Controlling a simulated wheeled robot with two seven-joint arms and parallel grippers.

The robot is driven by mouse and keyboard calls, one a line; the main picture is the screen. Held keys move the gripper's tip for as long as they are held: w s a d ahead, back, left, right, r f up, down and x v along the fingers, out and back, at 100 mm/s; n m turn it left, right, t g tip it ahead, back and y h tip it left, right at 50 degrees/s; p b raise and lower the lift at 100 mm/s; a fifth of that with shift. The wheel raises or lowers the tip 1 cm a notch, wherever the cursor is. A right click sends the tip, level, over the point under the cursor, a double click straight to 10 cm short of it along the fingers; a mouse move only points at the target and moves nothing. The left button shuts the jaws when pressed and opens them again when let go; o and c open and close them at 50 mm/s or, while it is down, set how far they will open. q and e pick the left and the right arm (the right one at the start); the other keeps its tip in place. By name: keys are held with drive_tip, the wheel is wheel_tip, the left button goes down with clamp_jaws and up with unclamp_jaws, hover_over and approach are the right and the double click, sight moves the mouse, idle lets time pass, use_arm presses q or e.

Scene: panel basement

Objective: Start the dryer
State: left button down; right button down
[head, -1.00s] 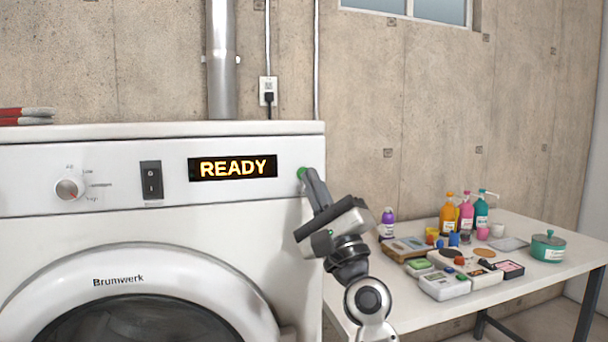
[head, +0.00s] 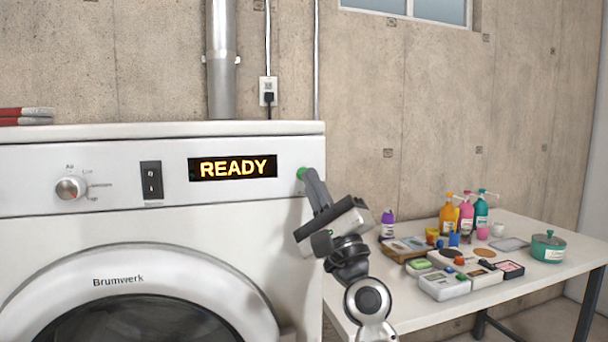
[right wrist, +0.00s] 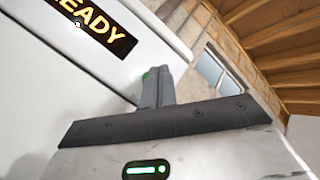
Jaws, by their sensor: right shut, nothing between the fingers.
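The white dryer (head: 225,235) fills the left of the head view, with its round door (head: 140,318) closed below the panel. Its display (head: 233,167) reads READY in yellow; part of it also shows in the right wrist view (right wrist: 97,24). A green button (head: 301,173) sits at the right end of the panel. My right gripper (head: 307,178) is shut and empty, its fingertips at the button and partly covering it. In the right wrist view a bit of green shows beside the fingertips (right wrist: 157,72); whether they touch or press it I cannot tell. My left gripper is out of view.
The panel also has a round knob (head: 71,188) and a black rocker switch (head: 151,180). A white table (head: 400,318) at right holds bottles, boxes and a green pot (head: 548,246). A plugged outlet (head: 268,91) and metal pipe (head: 221,60) are behind the dryer.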

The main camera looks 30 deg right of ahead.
drive_tip(key=shift+w, duration=0.1)
idle(0.3)
drive_tip(key=shift+w+d, duration=0.1)
drive_tip(key=shift+w, duration=0.2)
